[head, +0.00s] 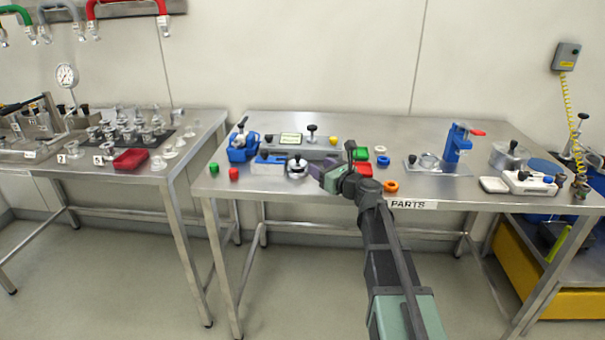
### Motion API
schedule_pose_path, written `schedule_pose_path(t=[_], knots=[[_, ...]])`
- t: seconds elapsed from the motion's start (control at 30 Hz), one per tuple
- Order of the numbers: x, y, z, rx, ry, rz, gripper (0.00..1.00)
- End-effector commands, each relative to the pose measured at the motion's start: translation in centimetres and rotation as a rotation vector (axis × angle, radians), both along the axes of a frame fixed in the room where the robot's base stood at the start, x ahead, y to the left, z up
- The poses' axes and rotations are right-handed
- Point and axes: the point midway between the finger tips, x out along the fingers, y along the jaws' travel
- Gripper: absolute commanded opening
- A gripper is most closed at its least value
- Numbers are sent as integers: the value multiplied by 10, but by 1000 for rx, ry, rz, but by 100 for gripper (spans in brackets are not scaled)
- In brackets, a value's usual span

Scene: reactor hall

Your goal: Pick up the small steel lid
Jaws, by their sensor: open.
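A small round steel lid with a dark knob (297,168) sits near the front edge of the table marked PARTS, left of its middle. My gripper (314,172) is just to the right of it and points left toward it. The gripper is open, and its fingers are small and partly hidden by my wrist. I cannot tell whether a finger touches the lid.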

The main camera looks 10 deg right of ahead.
Motion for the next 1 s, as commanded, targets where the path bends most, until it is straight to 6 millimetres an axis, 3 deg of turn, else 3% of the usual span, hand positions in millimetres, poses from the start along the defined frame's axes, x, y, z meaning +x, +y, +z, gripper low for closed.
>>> schedule_pose_path(t=[0.2,0.47,0.7,0.93,1.0], knots=[[37,19,1,-4,-1,3,49],[51,29,2,-5,-1,4,49],[87,51,3,-6,-1,4,49],[90,54,3,-6,-1,3,49],[90,54,3,-6,-1,4,40]])
